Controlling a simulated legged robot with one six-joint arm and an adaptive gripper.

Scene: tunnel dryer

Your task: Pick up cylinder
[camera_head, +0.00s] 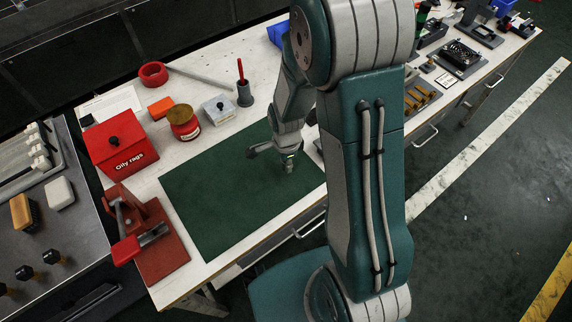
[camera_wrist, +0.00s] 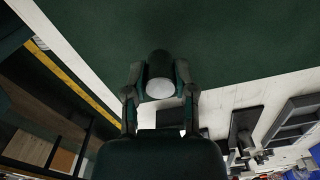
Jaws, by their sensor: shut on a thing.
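The cylinder (camera_wrist: 160,68) sits between the two fingers of my gripper (camera_wrist: 160,82) in the wrist view. Its side is dark and its near end is pale. My gripper is shut on it, with one finger on each side. In the head view my gripper (camera_head: 287,160) is low over the right part of the green mat (camera_head: 215,205). The cylinder cannot be made out clearly there, and I cannot tell whether it touches the mat.
Electronics (camera_head: 460,57) stand at the upper right. The mat's left part is clear.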

